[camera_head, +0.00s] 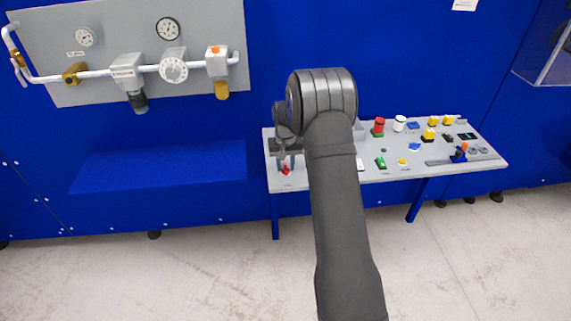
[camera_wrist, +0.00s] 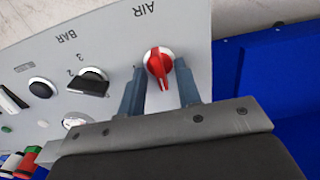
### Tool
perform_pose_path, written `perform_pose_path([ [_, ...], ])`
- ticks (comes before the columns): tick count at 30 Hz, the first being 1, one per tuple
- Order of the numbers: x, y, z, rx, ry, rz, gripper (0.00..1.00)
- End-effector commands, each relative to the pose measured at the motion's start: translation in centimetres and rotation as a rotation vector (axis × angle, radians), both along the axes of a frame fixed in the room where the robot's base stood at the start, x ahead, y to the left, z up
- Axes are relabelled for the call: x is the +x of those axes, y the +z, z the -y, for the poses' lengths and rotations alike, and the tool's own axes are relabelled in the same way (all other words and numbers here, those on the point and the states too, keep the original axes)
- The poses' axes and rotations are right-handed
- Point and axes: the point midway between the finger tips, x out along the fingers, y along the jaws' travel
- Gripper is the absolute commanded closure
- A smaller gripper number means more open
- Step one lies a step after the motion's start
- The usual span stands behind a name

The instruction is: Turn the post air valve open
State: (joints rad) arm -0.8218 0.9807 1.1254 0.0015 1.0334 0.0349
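The air valve is a red knob on a white round base (camera_wrist: 158,63), beside the printed word AIR on the grey panel in the wrist view. Its red handle points down the picture, toward my gripper's palm. My gripper (camera_wrist: 160,82) has one finger on each side of the knob, with narrow gaps visible, so it looks open. I cannot tell whether the fingertips are level with the knob or above it. In the head view the red knob (camera_head: 286,170) shows at the left end of the sloped console, just below my gripper (camera_head: 287,159).
The console (camera_head: 340,178) carries several more buttons. A wall panel (camera_head: 60,35) with gauges and pipework stands at the upper left.

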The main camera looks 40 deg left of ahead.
Motion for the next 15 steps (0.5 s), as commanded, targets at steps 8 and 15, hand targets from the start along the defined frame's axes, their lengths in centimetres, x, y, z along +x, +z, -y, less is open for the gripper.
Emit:
perform_pose_path([
  [8, -0.01, 0.03, 0.01, 0.000, 0.000, 0.000, 1.00],
  [15, -0.01, 0.04, 0.00, 0.000, -0.005, 0.000, 1.00],
])
